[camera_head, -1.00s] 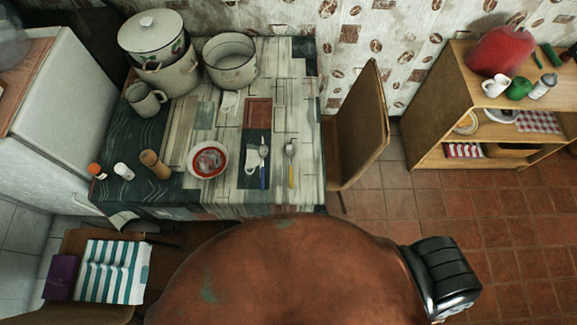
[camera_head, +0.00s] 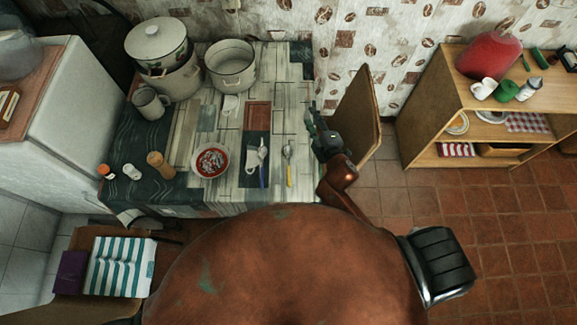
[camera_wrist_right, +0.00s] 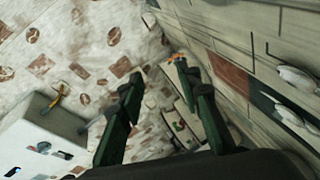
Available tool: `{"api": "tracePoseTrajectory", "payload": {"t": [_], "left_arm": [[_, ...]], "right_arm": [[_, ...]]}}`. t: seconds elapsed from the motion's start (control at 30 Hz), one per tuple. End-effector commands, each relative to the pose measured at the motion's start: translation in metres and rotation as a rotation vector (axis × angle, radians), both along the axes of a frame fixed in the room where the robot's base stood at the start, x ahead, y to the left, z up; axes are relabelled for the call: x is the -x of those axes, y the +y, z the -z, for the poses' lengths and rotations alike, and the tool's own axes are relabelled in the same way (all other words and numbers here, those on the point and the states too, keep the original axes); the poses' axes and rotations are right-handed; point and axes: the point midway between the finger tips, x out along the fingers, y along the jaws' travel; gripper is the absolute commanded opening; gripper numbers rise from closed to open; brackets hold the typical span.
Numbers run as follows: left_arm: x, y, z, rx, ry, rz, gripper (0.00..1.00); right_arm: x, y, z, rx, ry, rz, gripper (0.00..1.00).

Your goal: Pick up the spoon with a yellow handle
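The spoon with the yellow handle (camera_head: 289,166) lies on the table, bowl toward the wall and handle toward me. Just left of it, a spoon with a blue handle (camera_head: 263,166) lies on a dark mat. My right gripper (camera_head: 313,112) is at the table's right edge, right of and beyond the yellow-handled spoon, not touching it. The right wrist view shows its two fingers (camera_wrist_right: 160,76) apart with nothing held between them. I cannot make out the yellow-handled spoon in that view. My left gripper is not in view.
A red-and-white bowl (camera_head: 211,161), a pepper mill (camera_head: 160,165), a mug (camera_head: 150,102) and pots (camera_head: 231,64) stand on the table (camera_head: 190,197). A wooden chair (camera_head: 354,120) stands close beside my right gripper. A shelf (camera_head: 430,115) is farther right.

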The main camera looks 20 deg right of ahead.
Motion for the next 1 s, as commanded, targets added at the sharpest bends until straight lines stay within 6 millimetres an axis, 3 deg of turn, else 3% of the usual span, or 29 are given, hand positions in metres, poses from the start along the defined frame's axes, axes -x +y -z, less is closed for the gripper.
{"api": "tracePoseTrajectory", "payload": {"t": [0.13,0.2,0.27,0.3,0.37,0.43,0.5,0.57,0.63,0.67,0.7,0.8,0.9,1.0], "left_arm": [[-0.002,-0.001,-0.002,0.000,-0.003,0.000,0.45],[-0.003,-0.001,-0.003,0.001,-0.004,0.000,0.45],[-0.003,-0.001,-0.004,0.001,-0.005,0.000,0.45],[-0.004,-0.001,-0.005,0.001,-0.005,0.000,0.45],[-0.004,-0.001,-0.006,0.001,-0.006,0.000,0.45],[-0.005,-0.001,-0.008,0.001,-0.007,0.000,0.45],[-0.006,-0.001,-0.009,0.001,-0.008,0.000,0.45],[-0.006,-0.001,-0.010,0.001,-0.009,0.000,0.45],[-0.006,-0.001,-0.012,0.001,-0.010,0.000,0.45],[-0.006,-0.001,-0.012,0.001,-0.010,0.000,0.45],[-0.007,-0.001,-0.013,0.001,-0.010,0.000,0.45],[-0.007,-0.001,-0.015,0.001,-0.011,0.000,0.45],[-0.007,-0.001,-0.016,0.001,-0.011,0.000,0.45],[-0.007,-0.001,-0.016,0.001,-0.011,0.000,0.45]], "right_arm": [[-0.024,0.067,-0.077,0.245,-0.248,-0.217,0.32],[-0.025,0.113,-0.119,0.408,-0.408,-0.347,0.32],[-0.016,0.164,-0.155,0.582,-0.581,-0.482,0.32],[-0.002,0.202,-0.175,0.719,-0.715,-0.583,0.32],[0.028,0.258,-0.191,0.934,-0.926,-0.739,0.32],[0.069,0.310,-0.188,1.186,-1.173,-0.917,0.32],[0.111,0.345,-0.162,1.432,-1.419,-1.099,0.32],[0.141,0.358,-0.127,1.634,-1.627,-1.263,0.32],[0.165,0.351,-0.077,1.849,-1.859,-1.471,0.32],[0.170,0.341,-0.056,-1.909,1.927,1.547,0.32],[0.172,0.323,-0.029,-1.770,1.800,1.484,0.32],[0.161,0.262,0.022,-1.458,1.520,1.369,0.32],[0.140,0.200,0.045,-1.217,1.306,1.312,0.32],[0.122,0.154,0.051,-1.056,1.167,1.287,0.32]]}}
